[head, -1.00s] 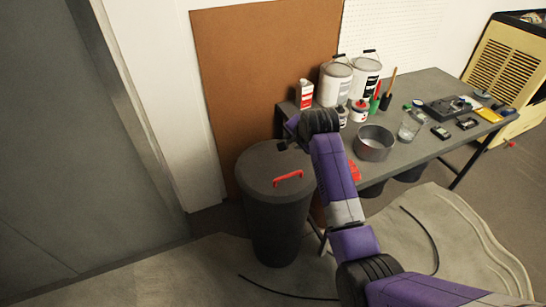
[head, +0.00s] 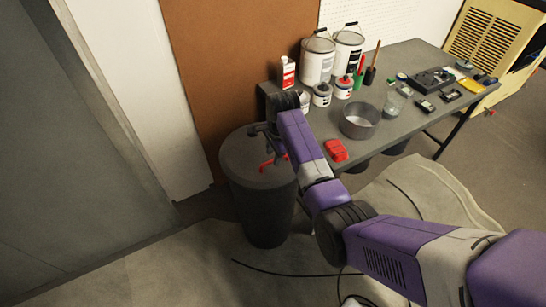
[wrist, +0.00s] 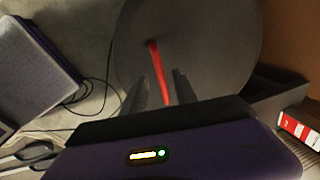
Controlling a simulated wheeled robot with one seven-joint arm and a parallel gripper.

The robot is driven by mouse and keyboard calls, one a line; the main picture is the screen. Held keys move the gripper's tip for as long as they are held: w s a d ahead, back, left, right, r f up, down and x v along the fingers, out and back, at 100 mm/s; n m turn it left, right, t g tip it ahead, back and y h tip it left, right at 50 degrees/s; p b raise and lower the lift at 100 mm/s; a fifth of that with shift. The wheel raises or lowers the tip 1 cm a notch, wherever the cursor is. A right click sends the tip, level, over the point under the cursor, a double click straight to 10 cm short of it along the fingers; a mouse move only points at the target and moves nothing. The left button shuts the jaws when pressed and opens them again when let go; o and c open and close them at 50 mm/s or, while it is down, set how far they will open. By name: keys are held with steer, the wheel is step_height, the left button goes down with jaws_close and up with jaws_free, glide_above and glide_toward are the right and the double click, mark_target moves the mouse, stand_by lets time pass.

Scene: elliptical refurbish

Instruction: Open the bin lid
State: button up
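The dark grey round bin (head: 262,212) stands on the floor left of the table, and its lid (head: 238,158) lies flat and shut on top. A red bar handle (head: 266,164) is on the lid, partly covered by my gripper (head: 268,138) in the head view. In the wrist view the lid (wrist: 215,45) fills the upper middle. My gripper (wrist: 160,78) is open there, its two dark fingers on either side of the red handle (wrist: 157,62). I cannot tell whether either finger touches the handle.
The grey table (head: 410,125) stands right of the bin, with paint cans (head: 318,60), a metal pot (head: 359,120) and a red item (head: 336,150) on it. A brown board (head: 215,80) is behind the bin. A cable (head: 280,290) lies on the floor sheet.

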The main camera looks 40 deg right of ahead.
steer(key=shift+w+f, duration=0.2)
steer(key=shift+f, duration=0.85)
jaws_close()
stand_by(0.7)
